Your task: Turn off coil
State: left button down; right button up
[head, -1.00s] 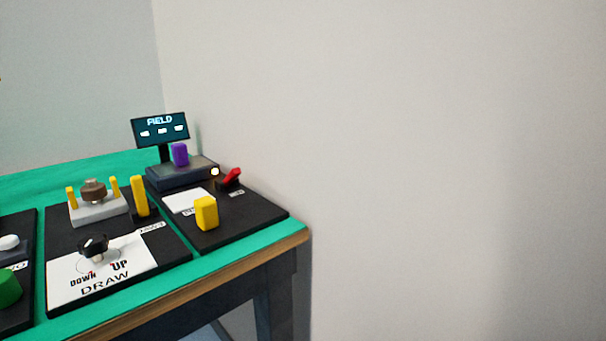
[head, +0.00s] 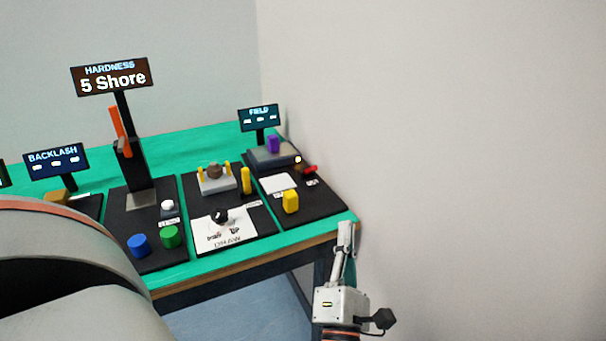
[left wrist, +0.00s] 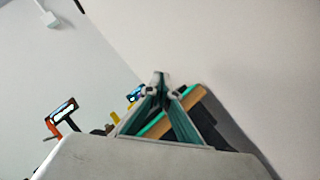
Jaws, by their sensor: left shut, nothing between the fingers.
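The coil station is the black panel at the right end of the green table, under the FIELD display (head: 259,113). It bears a grey base with a purple block (head: 273,144), a lit lamp (head: 298,159), a red switch (head: 310,169) with a small unreadable label, a white plate and a yellow block (head: 291,201). My left gripper (head: 346,228) is shut and empty, pointing up beside the table's front right corner, apart from the switch. In the left wrist view its fingertips (left wrist: 160,76) meet in front of the table edge. My right gripper is not in view.
A bare wall stands close along the table's right side. My arm covers the lower left.

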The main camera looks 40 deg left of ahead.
pick_arm(q)
jog(key=w+a+r+n+g+p, duration=0.2)
jog(key=n+g+p, duration=0.2)
jog(key=n, duration=0.1)
jog(key=w+a+r+n+g+p, duration=0.2)
jog(key=a+n+g+p, duration=0.1)
jog(key=n+g+p, duration=0.1)
jog(key=w+a+r+n+g+p, duration=0.1)
jog(key=w+a+n+g+p, duration=0.1)
jog(key=n, duration=0.6)
jog(key=shift+w+a+r+g+h+p, duration=0.2)
jog(key=shift+a+g+p, duration=0.15)
jog(key=shift+g+p, duration=0.4)
jog(key=shift+w+a+r+g+h+p, duration=0.15)
jog(key=shift+a+g+p, duration=0.3)
jog(key=shift+g, duration=0.5)
jog(key=shift+d+f+n+h, duration=0.25)
jog(key=shift+d+f+n, duration=0.1)
jog(key=shift+f+n, duration=0.05)
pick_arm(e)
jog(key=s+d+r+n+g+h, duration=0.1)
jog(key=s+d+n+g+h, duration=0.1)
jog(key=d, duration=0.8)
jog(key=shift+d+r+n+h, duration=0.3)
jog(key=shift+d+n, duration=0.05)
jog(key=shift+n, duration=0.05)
pick_arm(q)
jog(key=shift+a, duration=0.1)
